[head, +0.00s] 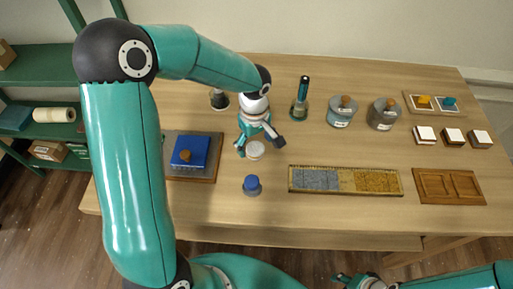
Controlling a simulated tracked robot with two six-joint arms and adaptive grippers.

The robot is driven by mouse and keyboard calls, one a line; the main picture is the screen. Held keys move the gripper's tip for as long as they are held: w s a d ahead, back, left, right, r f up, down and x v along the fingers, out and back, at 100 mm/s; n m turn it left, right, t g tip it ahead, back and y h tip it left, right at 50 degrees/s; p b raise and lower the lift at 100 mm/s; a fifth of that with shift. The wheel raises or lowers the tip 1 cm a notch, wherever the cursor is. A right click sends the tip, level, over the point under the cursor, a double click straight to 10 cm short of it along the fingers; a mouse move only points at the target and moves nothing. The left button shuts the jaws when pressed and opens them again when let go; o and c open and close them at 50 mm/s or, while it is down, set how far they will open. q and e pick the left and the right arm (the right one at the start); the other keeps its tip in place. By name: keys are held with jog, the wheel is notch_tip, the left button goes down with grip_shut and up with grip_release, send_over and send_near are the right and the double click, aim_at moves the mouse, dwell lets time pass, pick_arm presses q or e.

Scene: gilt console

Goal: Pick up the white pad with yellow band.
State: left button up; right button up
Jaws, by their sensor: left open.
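A small round white thing (256,152) stands on the table under my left gripper. It may be the white pad, but I cannot make out a yellow band on it. My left gripper (261,146) is open, pointing down, with its fingers spread above and around this thing. I cannot tell whether they touch it. My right gripper (358,282) is at the bottom edge, partly cut off, far from the white thing. I cannot tell its opening.
A blue-topped knob (252,185) stands just in front. A board with a blue block (190,152) lies left. A blue and gold panel (345,180) lies right. A bottle (300,102) and lidded jars (342,112) stand behind. White-topped blocks (425,135) and a wooden tray (449,187) are far right.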

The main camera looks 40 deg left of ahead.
aim_at(255, 146)
pick_arm(q)
notch_tip(255, 146, down, 2)
jog(key=shift+f, duration=0.1)
jog(key=c, duration=1)
jog(key=shift+c, duration=0.2)
notch_tip(255, 146, up, 20)
jog(key=shift+b, duration=0.4)
jog(key=o, duration=0.3)
jog(key=c, duration=0.4)
